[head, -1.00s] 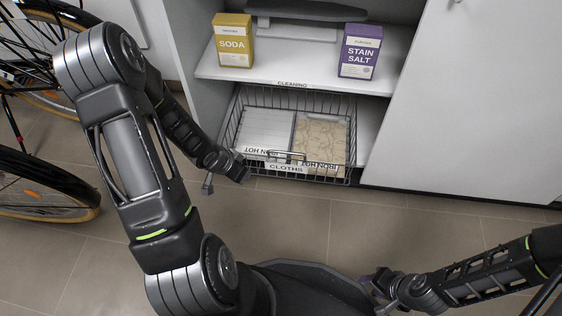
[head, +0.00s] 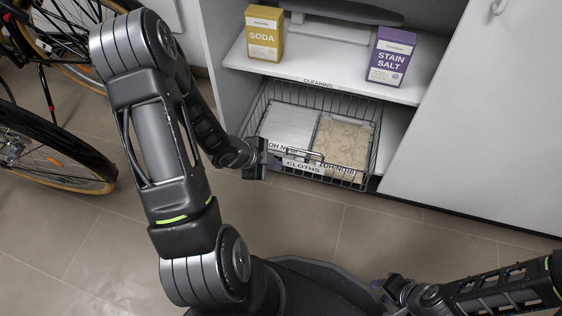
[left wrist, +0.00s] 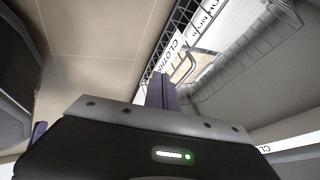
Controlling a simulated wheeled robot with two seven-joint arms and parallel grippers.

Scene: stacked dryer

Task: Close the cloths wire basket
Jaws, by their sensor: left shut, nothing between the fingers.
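The dark wire cloths basket (head: 371,165) sits in the lower bay of the cabinet with its front sticking out past the shelf above. A white CLOTHS label (head: 303,167) and a handle are on its front. My left gripper (head: 264,163) is at the front left corner of the basket, shut and empty; whether it touches the wire is unclear. In the left wrist view its purple fingers (left wrist: 160,91) are close to the basket's front wires and label (left wrist: 178,50). My right gripper (head: 382,290) is low in the head view, far from the basket, its fingers mostly hidden.
Folded cloth packs (head: 343,141) lie in the basket. A SODA box (head: 264,36) and a STAIN SALT box (head: 392,58) stand on the shelf above. A white door panel (head: 490,130) is to the right, a bicycle (head: 50,150) to the left. The floor ahead is clear.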

